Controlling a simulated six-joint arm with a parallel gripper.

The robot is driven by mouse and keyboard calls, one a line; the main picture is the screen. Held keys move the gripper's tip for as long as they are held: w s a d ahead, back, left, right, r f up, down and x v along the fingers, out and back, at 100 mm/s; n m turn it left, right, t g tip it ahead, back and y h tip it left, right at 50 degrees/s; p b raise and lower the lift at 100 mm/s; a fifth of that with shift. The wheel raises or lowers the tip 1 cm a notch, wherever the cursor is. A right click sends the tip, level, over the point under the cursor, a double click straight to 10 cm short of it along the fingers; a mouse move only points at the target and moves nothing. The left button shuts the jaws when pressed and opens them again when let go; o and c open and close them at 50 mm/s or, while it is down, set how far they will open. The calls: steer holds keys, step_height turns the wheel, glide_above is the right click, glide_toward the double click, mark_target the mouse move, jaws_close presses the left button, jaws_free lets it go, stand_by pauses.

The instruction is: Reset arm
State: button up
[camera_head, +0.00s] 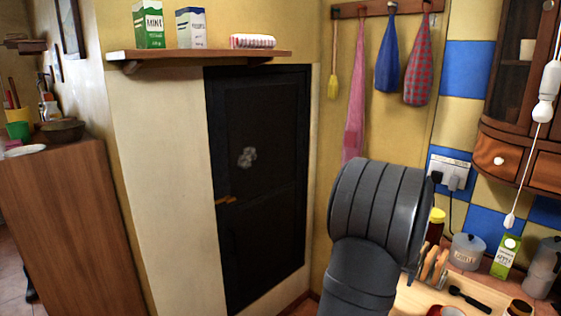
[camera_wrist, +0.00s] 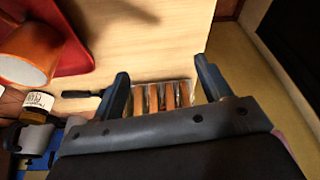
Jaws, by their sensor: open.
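My gripper (camera_wrist: 163,76) shows in the wrist view with its two dark fingers spread wide and nothing between the tips. A rack with several brown slices (camera_wrist: 162,96) shows beyond the palm between the fingers; I cannot tell how far below it is. In the head view my dark grey arm stands at the lower middle, and it hides the gripper there. The same rack (camera_head: 434,265) shows at the right of my arm.
The wooden counter (camera_wrist: 165,35) holds an orange-and-white round vessel (camera_wrist: 27,57), a red item (camera_wrist: 70,45), a dark-handled utensil (camera_wrist: 82,94) and a jar (camera_wrist: 37,105).

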steer(key=shift+w+a+f+n, duration=0.15)
steer(key=shift+w+a+f, duration=0.1)
steer(key=shift+a, duration=0.3)
steer(key=shift+w+a+f+n, duration=0.1)
steer(key=shift+w+a+n, duration=0.15)
steer(key=shift+a, duration=0.35)
steer(key=shift+w+a+f+n, duration=0.1)
steer(key=shift+w+a+f, duration=0.15)
steer(key=shift+a, duration=0.3)
steer(key=shift+o, duration=0.4)
